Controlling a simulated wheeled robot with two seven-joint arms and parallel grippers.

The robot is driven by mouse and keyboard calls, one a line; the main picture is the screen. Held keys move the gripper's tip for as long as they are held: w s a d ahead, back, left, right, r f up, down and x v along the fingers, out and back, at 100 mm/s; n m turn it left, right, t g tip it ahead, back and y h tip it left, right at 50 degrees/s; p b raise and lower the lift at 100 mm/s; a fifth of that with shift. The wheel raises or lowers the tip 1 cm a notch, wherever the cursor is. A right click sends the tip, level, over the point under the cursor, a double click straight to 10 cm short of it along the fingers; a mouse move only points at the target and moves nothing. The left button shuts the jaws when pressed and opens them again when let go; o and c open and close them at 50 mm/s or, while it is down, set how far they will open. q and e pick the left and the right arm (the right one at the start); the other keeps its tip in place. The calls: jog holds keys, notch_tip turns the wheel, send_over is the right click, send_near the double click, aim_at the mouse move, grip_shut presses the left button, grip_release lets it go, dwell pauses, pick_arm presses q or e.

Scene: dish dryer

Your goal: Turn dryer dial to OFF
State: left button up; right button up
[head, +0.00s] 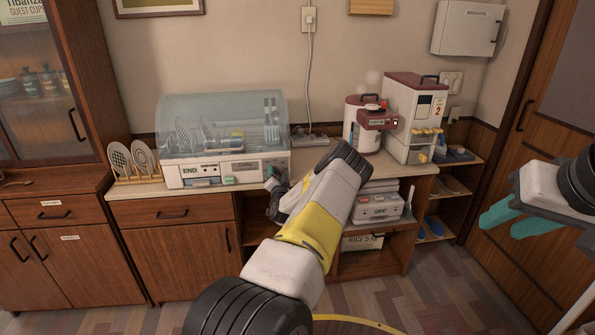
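The dish dryer (222,110) stands on the counter at the left, with a clear domed lid over a white front panel. Dishes show through the lid. The panel carries an "END" label at its left and a small green part near its middle. I cannot make out the dial or its setting; the panel's right end is partly behind my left gripper. My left gripper (271,174) is at that right end, with teal fingertips close to the panel. Whether it touches or grips anything is too small to tell. My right gripper (512,215) is at the far right, empty, its teal fingers apart.
A plate rack (135,162) stands left of the dryer. A red-and-white hot-water pot (363,125) and a white dispenser (413,118) stand to the right on the counter (312,155). A rice cooker (378,207) sits on the shelf below. A cabinet (45,120) borders the left.

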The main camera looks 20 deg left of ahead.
pick_arm(q)
jog(key=shift+c, duration=0.9)
